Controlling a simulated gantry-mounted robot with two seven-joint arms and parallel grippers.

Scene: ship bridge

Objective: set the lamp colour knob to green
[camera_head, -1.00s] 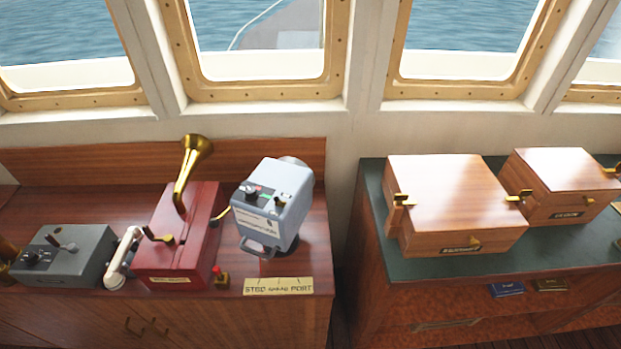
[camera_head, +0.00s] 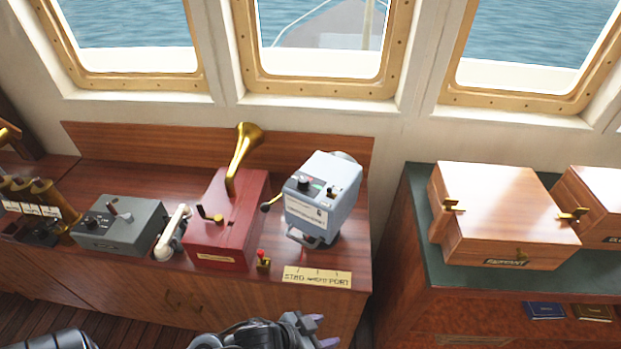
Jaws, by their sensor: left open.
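The signal lamp (camera_head: 322,208) is a pale grey-blue box standing at the right end of the left wooden console. Its sloped top panel carries a black knob (camera_head: 303,183) beside small coloured marks, with a small switch to the right. The marks are too small to tell which colour the knob points at. My left gripper (camera_head: 318,331) is at the bottom centre, in front of the console and well below the lamp. It is open, empty and apart from the lamp. My right gripper is not in view.
Left of the lamp stand a red box (camera_head: 226,222) with a brass horn, a white handset (camera_head: 172,233) and a grey lever box (camera_head: 118,226). A small red-topped lever (camera_head: 263,260) and brass plate (camera_head: 317,277) lie before the lamp. Wooden boxes (camera_head: 503,212) stand on the right cabinet.

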